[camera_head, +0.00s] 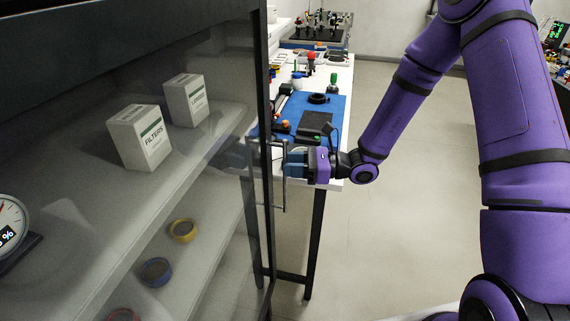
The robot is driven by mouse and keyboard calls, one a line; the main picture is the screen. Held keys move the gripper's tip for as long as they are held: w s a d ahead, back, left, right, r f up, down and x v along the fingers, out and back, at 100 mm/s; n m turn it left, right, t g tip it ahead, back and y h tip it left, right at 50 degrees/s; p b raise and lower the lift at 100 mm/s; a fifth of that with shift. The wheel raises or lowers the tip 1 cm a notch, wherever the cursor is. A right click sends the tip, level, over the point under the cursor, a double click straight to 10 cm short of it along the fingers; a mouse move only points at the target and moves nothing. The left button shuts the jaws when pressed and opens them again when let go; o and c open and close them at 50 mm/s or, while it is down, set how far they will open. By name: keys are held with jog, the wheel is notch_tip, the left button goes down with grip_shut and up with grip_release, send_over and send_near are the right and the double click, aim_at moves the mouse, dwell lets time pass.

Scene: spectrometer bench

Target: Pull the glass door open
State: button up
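The glass door (225,75) fills the left of the view, with a dark frame edge (263,60). Shelves show through the glass, and I see no clear gap at its edge. A thin upright bar handle (284,195) stands out from the door's right edge. My gripper (289,164), with blue fingers and a purple body, reaches in from the right at the handle's middle. The fingertips overlap the bar in this view. Whether they are closed around it or only beside it is not clear.
Behind the glass are two white boxes, one marked FILTERS (140,137), tape rolls (183,230) and a round gauge (12,225). A white bench with a blue mat (335,105) and small parts stands just beyond my gripper. The floor (385,235) at centre right is clear.

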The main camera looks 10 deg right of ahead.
jog(key=shift+w+a, duration=0.2)
jog(key=shift+a, duration=0.7)
grip_shut()
